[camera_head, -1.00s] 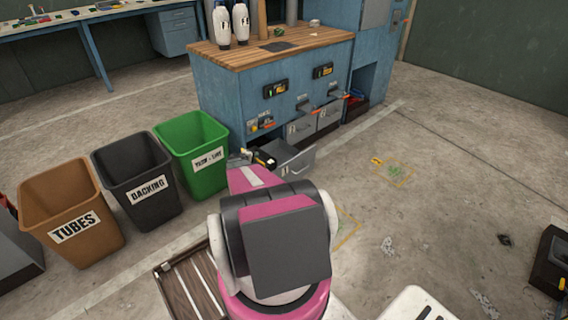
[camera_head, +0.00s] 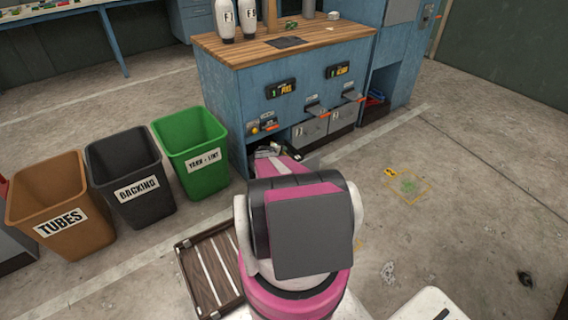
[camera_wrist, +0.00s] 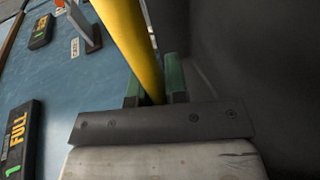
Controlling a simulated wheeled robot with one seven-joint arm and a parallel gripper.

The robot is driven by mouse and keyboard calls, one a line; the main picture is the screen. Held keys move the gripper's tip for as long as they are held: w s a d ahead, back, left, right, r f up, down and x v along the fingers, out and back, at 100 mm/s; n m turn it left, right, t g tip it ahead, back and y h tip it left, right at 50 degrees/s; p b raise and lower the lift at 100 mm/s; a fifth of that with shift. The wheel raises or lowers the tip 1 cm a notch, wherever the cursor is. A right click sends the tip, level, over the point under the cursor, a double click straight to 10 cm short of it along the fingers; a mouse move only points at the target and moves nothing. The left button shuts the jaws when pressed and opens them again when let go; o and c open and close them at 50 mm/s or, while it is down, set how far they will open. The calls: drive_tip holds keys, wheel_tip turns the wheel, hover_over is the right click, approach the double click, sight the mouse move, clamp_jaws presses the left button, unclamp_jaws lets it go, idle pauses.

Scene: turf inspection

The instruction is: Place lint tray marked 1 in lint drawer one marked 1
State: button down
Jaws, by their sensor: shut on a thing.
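My gripper shows in the wrist view (camera_wrist: 155,90), its green fingers shut on a smooth yellow bar (camera_wrist: 125,40). What the bar belongs to is not clear. A large dark grey surface (camera_wrist: 250,60) fills the right of that view. In the head view my arm reaches to the lower left of the blue cabinet (camera_head: 235,95), and hides most of my gripper and what it holds. Two grey drawer fronts with small labels, one at left (camera_head: 309,130) and one at right (camera_head: 343,120), are low in the cabinet. I cannot read their numbers surely. No lint tray is clearly seen.
A green bin (camera_head: 190,160), a black bin (camera_head: 130,180) and a brown bin (camera_head: 50,205) stand left of the cabinet. Displays at left (camera_head: 281,88) and right (camera_head: 337,70) are above the drawers. A slatted crate (camera_head: 210,270) is near my base. The floor at right is mostly clear.

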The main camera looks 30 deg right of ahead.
wheel_tip(320, 180, down, 8)
drive_tip(key=shift+r, duration=0.25)
drive_tip(key=shift+f, duration=0.1)
drive_tip(key=c, duration=1.1)
unclamp_jaws()
drive_tip(key=shift+c, duration=0.2)
